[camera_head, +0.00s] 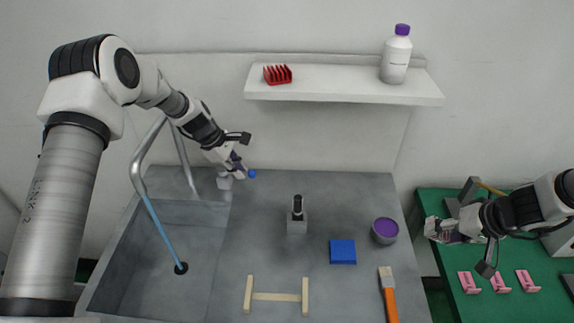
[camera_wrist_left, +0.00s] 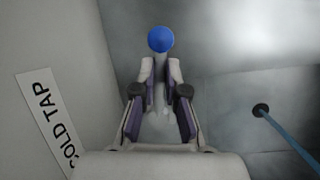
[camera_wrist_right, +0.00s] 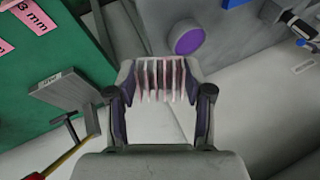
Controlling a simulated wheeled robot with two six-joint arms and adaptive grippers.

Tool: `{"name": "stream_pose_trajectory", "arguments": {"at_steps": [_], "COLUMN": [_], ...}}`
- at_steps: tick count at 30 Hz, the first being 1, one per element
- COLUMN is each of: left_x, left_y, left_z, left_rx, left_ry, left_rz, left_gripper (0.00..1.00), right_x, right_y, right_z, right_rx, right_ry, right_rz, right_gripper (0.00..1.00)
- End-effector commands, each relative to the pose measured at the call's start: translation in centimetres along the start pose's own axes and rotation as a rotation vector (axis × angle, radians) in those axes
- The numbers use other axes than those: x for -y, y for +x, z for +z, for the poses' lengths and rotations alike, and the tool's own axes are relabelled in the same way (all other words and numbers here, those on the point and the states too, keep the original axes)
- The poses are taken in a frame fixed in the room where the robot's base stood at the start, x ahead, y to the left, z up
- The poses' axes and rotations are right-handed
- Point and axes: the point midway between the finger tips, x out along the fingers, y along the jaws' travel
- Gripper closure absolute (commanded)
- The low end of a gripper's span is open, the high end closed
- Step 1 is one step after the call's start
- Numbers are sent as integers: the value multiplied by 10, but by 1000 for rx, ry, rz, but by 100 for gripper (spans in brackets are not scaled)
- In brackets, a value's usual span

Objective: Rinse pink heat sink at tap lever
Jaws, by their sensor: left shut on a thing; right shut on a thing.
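The tap lever with a blue knob (camera_head: 252,173) stands at the back of the counter. My left gripper (camera_head: 236,166) is shut on its stem, with the knob (camera_wrist_left: 160,39) beyond the fingertips. A "COLD TAP" label (camera_wrist_left: 52,125) is beside it. The curved silver tap (camera_head: 139,165) pours a blue stream (camera_head: 162,228) onto the drain (camera_head: 181,268) in the sink. My right gripper (camera_wrist_right: 160,98) is shut on the finned, pale pink heat sink (camera_wrist_right: 163,78). In the head view my right gripper (camera_head: 434,229) is over the green table's left edge, away from the stream.
A grey fixture with a black lever (camera_head: 297,208), a blue block (camera_head: 342,252), a purple-topped bowl (camera_head: 384,231), a wooden rack (camera_head: 276,297) and an orange-handled brush (camera_head: 388,297) occupy the counter. The shelf (camera_head: 340,95) holds a red heat sink (camera_head: 277,75) and a bottle (camera_head: 396,57). Pink labels lie on the green table (camera_head: 440,262).

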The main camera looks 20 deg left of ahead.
Motion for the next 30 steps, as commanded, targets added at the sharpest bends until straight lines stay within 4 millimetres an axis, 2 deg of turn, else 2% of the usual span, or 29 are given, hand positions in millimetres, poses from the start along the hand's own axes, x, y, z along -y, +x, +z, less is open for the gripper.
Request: {"name": "stream_pose_trajectory", "arguments": {"at_steps": [4, 5, 6, 15, 19, 23, 30], "left_x": [0, 0, 0, 0, -1, -1, -1], "left_y": [0, 0, 0, 0, -11, -38, -98], "left_z": [0, 0, 0, 0, 0, 0, 0], "left_rx": [-1, -1, -1, -1, -1, 1, 0], "left_ry": [-1, -1, -1, -2, -2, -3, -2], "left_rz": [0, 0, 0, 1, 2, 5, 4], "left_gripper": [100, 78, 64, 63, 63, 63, 63], "right_x": [0, 0, 0, 0, 0, 0, 0], "right_y": [0, 0, 0, 0, 0, 0, 0], "right_z": [0, 0, 0, 0, 0, 0, 0], "right_rx": [0, 0, 0, 0, 0, 0, 0], "right_ry": [0, 0, 0, 0, 0, 0, 0], "right_rz": [0, 0, 0, 0, 0, 0, 0], "right_gripper": [84, 84, 84, 84, 84, 84, 84]}}
